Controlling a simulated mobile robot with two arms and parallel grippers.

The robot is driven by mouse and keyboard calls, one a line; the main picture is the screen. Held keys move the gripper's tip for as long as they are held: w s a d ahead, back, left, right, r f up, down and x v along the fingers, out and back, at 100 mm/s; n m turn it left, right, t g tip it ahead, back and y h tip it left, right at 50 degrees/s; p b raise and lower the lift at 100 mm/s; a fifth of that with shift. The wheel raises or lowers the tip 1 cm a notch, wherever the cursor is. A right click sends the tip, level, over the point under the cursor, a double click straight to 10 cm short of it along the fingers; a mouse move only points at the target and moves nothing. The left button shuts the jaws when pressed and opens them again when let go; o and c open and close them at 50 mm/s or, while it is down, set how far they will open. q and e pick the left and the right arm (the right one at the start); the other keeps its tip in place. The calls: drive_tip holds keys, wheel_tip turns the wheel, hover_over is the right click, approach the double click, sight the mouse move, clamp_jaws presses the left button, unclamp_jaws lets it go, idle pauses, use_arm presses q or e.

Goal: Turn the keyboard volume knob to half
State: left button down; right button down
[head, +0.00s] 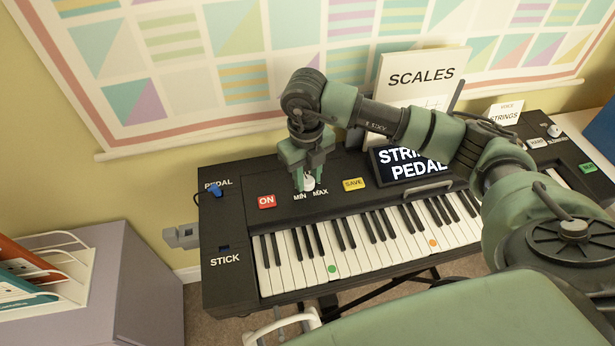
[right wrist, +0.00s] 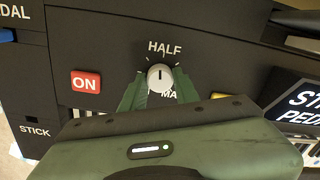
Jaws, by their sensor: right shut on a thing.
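The black keyboard (head: 345,225) stands below a wall chart in the head view. Its white volume knob (head: 309,183) sits between the red ON button and the yellow SAVE button, with MIN and MAX printed below it. In the right wrist view the knob (right wrist: 160,77) has a dark pointer line aimed up at the HALF label (right wrist: 164,47). My right gripper (head: 307,182) comes down from above and is shut on the knob, with green fingers on both sides of it. MIN is hidden in the right wrist view. My left gripper does not show.
The red ON button (head: 267,201) is left of the knob and the yellow SAVE button (head: 354,184) is right of it. A STRINGS PEDAL screen (head: 415,165) and a SCALES book (head: 421,75) stand further right. A grey cabinet (head: 125,270) is at left.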

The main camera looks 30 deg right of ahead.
sight(307, 180)
drive_tip(key=shift+m, duration=0.9)
drive_tip(key=shift+r, duration=0.1)
drive_tip(key=c, duration=1.1)
unclamp_jaws()
drive_tip(key=shift+o, duration=0.2)
wheel_tip(307, 180, up, 8)
drive_tip(key=shift+a+f+b, duration=0.1)
drive_tip(key=shift+b, duration=0.3)
